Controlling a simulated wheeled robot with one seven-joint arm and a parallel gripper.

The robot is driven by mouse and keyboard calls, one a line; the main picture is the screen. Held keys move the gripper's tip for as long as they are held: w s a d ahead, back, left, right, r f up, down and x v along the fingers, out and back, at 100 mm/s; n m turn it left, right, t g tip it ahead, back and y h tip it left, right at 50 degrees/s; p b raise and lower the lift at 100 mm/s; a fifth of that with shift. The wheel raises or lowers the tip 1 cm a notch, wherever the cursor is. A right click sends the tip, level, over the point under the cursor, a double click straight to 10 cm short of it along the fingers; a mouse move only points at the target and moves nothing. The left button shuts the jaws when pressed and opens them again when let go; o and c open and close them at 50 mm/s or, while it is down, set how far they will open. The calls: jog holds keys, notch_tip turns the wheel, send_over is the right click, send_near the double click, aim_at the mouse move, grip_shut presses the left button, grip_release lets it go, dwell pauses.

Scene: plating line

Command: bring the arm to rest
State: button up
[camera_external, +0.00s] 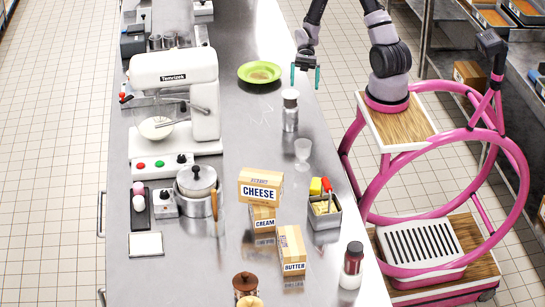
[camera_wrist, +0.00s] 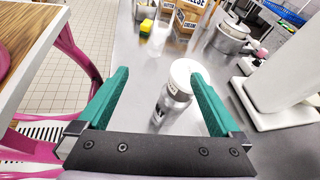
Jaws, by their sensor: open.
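My gripper (camera_external: 305,76) hangs above the right edge of the steel counter (camera_external: 250,130), with its teal fingers apart and nothing between them in the external view. In the wrist view my gripper (camera_wrist: 160,95) is spread wide. A silver shaker with a white lid (camera_wrist: 175,95) shows between and beyond the fingers there. The same shaker (camera_external: 290,112) stands upright on the counter in the external view, apart from the gripper and nearer the camera. My arm reaches up from my pink-framed base at the right, and its upper part is cut off by the picture's top.
A green plate (camera_external: 260,72) lies left of my gripper. A clear glass (camera_external: 302,150), a metal caddy (camera_external: 325,212), a cheese box (camera_external: 260,187) and a red-brown bottle (camera_external: 352,265) stand along the counter. A white mixer (camera_external: 175,85) stands at the left. Shelves (camera_external: 455,60) are at the right.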

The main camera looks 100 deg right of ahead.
jog(key=s+a+r+n+t+h, duration=0.1)
jog(key=s+a+r+n+h, duration=0.1)
jog(key=r, duration=0.6)
jog(key=s+a+r+n+t+h, duration=0.1)
jog(key=s+a+r+n+h, duration=0.1)
jog(key=a+r+n+h, duration=0.3)
jog(key=s+a+r+n+t+h, duration=0.2)
jog(key=r+n, duration=0.5)
jog(key=r, duration=0.5)
jog(key=a+h, duration=0.1)
jog(key=h, duration=0.1)
jog(key=shift+s+a+r+n+h, duration=0.2)
jog(key=shift+n+h, duration=0.1)
jog(key=shift+n, duration=0.1)
